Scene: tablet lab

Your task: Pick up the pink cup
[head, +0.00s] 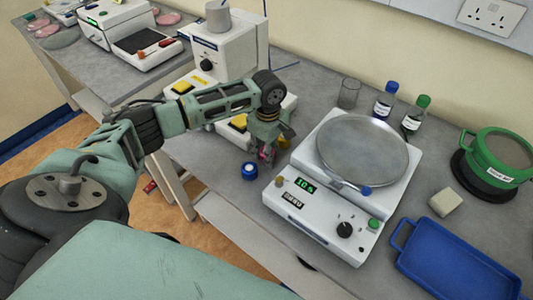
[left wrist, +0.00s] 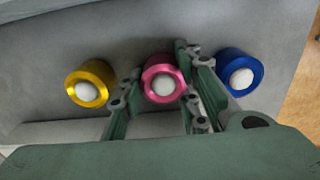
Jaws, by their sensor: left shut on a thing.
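The pink cup (left wrist: 163,77) is a small metallic ring-shaped cup with a white round piece in its middle. In the left wrist view it sits between the two fingers of my left gripper (left wrist: 157,95), which is shut on it. In the head view my left gripper (head: 265,153) points down at the table beside the scale, and only a small bit of the pink cup (head: 265,155) shows between the fingers. I cannot tell whether the cup touches the table. My right gripper is not in view.
A blue cup (head: 249,170) stands close to the gripper, and a yellow cup (left wrist: 90,83) is on its other side. A white scale (head: 325,225) with a round plate is just right. A blue tray (head: 452,262), a beige block (head: 445,202) and a green pot (head: 500,152) lie further right.

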